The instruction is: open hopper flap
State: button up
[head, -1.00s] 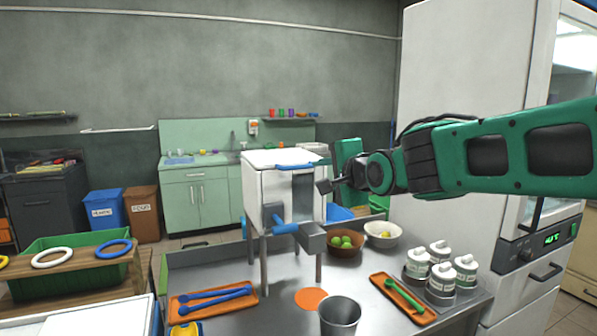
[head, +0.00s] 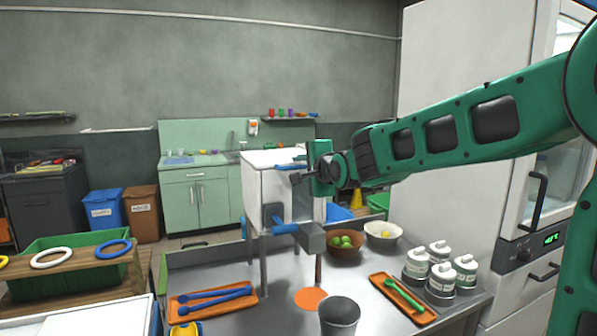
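The white press (head: 262,195) stands on legs on the steel table in the head view. Its hopper flap (head: 275,157) is the white lid on top, lying flat, with a blue bar (head: 290,167) along its front right edge. My gripper (head: 300,177) is at the right end of that bar, in front of the press's upper right side. The green gripper body hides the right end of the bar. The fingers are small and dark, and I cannot tell whether they are apart or touching the bar.
On the table (head: 225,262) are a steel cup (head: 339,316), an orange tray with blue spoons (head: 213,301), a brown bowl of limes (head: 345,244), a white bowl (head: 382,235) and several white jars (head: 440,254). A tall white cabinet (head: 450,80) stands at the right.

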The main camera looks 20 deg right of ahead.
jog(key=shift+w, duration=0.15)
grip_shut()
jog(key=shift+f, duration=0.15)
jog(key=shift+a+r+g, duration=0.1)
jog(key=shift+r+g, duration=0.2)
jog(key=shift+r, duration=0.15)
